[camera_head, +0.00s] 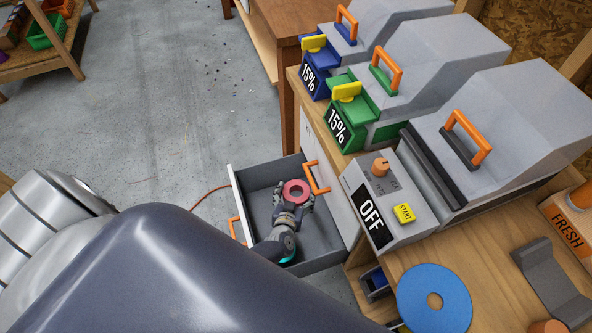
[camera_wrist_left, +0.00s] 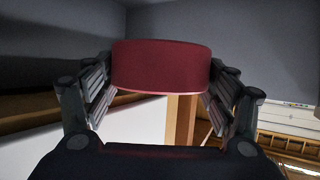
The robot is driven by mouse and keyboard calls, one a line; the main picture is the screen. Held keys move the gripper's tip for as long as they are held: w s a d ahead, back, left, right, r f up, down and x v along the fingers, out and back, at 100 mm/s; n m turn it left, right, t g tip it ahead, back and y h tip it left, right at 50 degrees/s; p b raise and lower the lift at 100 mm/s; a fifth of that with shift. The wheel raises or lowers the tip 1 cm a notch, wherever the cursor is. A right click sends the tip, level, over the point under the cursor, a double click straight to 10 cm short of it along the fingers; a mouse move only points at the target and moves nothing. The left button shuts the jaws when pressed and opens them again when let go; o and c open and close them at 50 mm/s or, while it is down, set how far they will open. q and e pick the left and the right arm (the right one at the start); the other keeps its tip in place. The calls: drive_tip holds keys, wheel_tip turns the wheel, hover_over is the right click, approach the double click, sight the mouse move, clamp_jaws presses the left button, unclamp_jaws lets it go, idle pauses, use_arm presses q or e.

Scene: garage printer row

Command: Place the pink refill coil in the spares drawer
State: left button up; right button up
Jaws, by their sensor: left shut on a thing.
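The pink refill coil (camera_head: 295,185) is a thick ring. It shows over the open spares drawer (camera_head: 259,178), which has a dark grey inside, a white front and an orange handle. My left gripper (camera_head: 293,197) is shut on the coil, with one finger on each side. In the left wrist view the coil (camera_wrist_left: 160,68) sits between the two fingers (camera_wrist_left: 160,103) and looks dark red. How high the coil is above the drawer floor is hard to tell. I see nothing else in the drawer. My right gripper is not in view.
Beside the drawer is a grey box (camera_head: 397,205) marked OFF with a yellow START tab. Several grey printers (camera_head: 448,75) with orange handles line the bench. A blue disc (camera_head: 433,298) lies at the bench front. Orange handles (camera_head: 317,177) stick out near the drawer.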

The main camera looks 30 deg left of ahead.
sight(296, 200)
use_arm(q)
drive_tip(key=shift+f+b, duration=1.5)
drive_tip(key=shift+f, duration=0.9)
drive_tip(key=shift+r, duration=0.1)
drive_tip(key=shift+f+b, duration=0.5)
drive_tip(key=shift+f, duration=0.15)
drive_tip(key=o, duration=1.2)
